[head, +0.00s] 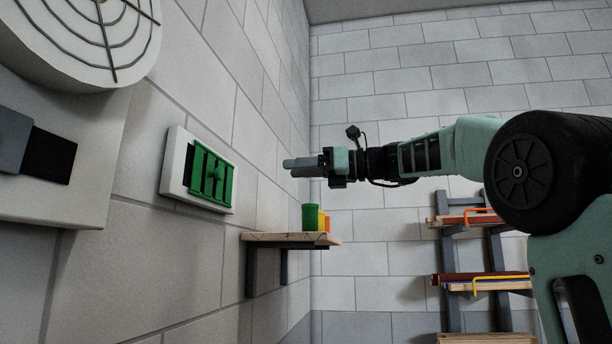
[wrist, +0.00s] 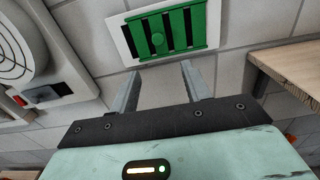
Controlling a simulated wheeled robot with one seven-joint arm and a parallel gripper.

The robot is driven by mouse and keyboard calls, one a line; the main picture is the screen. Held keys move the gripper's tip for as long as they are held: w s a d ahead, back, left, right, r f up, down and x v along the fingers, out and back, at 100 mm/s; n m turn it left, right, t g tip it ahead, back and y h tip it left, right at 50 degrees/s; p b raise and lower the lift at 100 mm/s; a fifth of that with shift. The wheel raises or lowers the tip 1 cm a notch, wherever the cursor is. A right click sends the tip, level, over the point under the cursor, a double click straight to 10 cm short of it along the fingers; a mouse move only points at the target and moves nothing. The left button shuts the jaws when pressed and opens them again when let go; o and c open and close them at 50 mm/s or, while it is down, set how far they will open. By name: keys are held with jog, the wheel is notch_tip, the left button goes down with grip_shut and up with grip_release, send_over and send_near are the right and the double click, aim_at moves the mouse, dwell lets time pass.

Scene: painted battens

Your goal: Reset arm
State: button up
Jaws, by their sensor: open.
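My gripper (head: 303,166) is at the end of my outstretched arm, which reaches left across the head view towards the block wall. In the wrist view my gripper (wrist: 158,82) shows two grey fingers set apart, with nothing between them. Ahead of the fingers is a green slatted panel with a knob (head: 214,173) on a white plate (head: 176,165) fixed to the wall. The green panel (wrist: 180,31) also shows in the wrist view, just beyond the fingertips. The gripper is apart from it.
A wooden wall shelf (head: 290,239) below my gripper holds a green can (head: 310,217) and yellow-orange items beside it. A rack (head: 485,277) with battens stands at the back right. A round grilled fixture (head: 85,40) and a grey box (head: 70,190) are on the left wall.

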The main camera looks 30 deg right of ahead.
jog(key=shift+s+d, duration=0.4)
jog(key=shift+s, duration=0.05)
dwell(0.3)
jog(key=w+a+f+n+g+h, duration=0.1)
jog(key=a+f+n+g, duration=0.2)
jog(key=a+f, duration=0.45)
jog(key=a+f+n+g+h, duration=0.1)
jog(key=a+f+n+g, duration=0.3)
jog(key=f, duration=0.6)
jog(key=s+a+f+n+g+h, duration=0.1)
jog(key=s+a+f+n, duration=0.2)
jog(key=a+f, duration=0.35)
jog(key=s+a+f+n+g+h, duration=0.1)
jog(key=s+a+f+n, duration=0.2)
jog(key=f, duration=0.6)
jog(key=s+f+n+g+h, duration=0.3)
jog(key=s+f+n+h, duration=0.5)
jog(key=s+f+n, duration=1.3)
jog(key=s+f, duration=0.2)
jog(key=s, duration=0.1)
jog(key=shift+a+n+g, duration=0.3)
jog(key=shift+n+g, duration=0.1)
